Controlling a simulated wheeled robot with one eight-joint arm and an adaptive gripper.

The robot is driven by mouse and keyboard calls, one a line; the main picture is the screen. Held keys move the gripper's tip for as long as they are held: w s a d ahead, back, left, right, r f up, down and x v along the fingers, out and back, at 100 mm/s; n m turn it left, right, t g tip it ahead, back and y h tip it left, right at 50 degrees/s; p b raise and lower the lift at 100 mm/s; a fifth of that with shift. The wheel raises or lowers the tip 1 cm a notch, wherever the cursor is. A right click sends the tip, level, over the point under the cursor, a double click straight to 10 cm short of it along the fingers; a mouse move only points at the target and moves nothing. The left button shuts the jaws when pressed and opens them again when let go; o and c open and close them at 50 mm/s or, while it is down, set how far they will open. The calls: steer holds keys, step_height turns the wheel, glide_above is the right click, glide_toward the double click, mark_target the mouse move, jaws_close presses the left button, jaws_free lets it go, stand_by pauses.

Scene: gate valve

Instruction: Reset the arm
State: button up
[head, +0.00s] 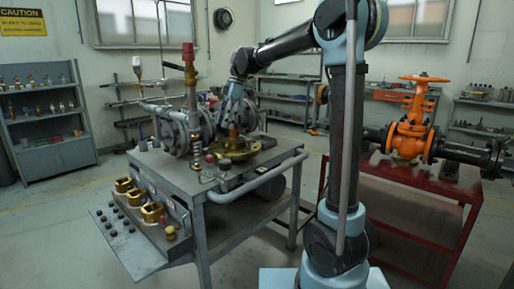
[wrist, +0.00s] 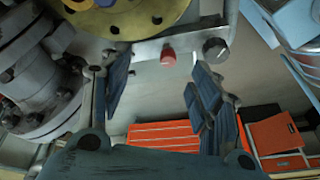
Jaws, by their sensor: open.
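My gripper (wrist: 158,92) is open in the wrist view, with dark blue finger pads apart on the left and right. Nothing is between the pads. In the head view my arm rises at the right of the grey bench, bends over and reaches down, with the gripper (head: 236,122) above the bench top near a brass round flange (head: 232,154). In the wrist view that flange (wrist: 145,14) shows at the top edge, beyond the fingers. I cannot tell how far the fingertips are from it.
Grey flanged pipework (head: 180,132) stands on the bench (head: 180,172) left of my gripper, close in the wrist view too (wrist: 35,75). A red knob (wrist: 168,56) and black knob (wrist: 215,49) sit near the flange. An orange gate valve (head: 410,128) stands on a red table (head: 425,180).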

steer(key=s+d+f+m+t+h, duration=0.1)
steer(key=s+d+f+m, duration=0.2)
steer(key=s+d+m, duration=0.6)
steer(key=s+d+f+m+t, duration=0.2)
steer(key=s+d+f, duration=0.25)
steer(key=d, duration=0.75)
steer(key=s+d+f+m+t+h, duration=0.1)
steer(key=s+d+f+m+h, duration=0.1)
steer(key=s+d+f+m, duration=0.9)
steer(key=s+d+f, duration=0.2)
steer(key=s+f, duration=0.3)
steer(key=shift+s+f, duration=0.15)
steer(key=shift+s, duration=0.05)
steer(key=shift+c, duration=0.3)
